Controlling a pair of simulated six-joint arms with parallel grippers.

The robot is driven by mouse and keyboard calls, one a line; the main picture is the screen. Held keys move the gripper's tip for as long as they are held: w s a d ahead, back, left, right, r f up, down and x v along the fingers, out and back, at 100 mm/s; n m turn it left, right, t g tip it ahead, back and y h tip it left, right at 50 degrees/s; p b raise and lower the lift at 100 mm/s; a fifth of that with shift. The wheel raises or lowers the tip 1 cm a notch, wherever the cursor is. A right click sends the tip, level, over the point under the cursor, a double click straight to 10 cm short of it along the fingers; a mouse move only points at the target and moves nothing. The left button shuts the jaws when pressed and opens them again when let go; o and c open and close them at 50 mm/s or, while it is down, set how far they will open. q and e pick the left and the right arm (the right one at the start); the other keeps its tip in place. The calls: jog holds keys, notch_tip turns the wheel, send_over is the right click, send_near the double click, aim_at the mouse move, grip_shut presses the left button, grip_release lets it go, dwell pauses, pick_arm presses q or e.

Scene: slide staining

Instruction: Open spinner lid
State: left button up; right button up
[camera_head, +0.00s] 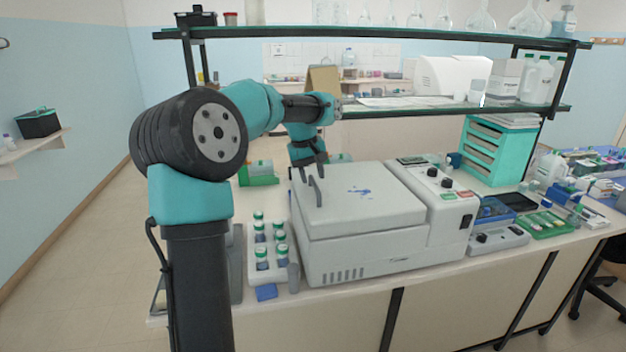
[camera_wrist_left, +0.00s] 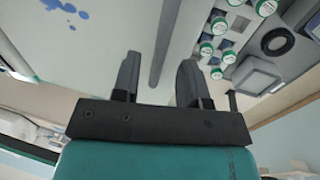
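The spinner (camera_head: 360,250) is a light grey box on the bench with its lid (camera_head: 375,198) shut flat on top. Blue stains mark the lid, and they also show in the left wrist view (camera_wrist_left: 66,10). My right gripper is not in view.
A white rack (camera_head: 270,262) of green-capped vials stands left of the spinner. A control panel (camera_head: 440,185) with knobs and buttons adjoins its right side. A shelf (camera_head: 450,108) spans above the back of the bench. A teal drawer unit (camera_head: 495,150) stands back right.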

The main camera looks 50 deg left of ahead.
pick_arm(q)
jog(key=shift+w+d+f, duration=0.1)
jog(key=shift+w+f, duration=0.05)
jog(key=shift+f, duration=0.8)
grip_shut()
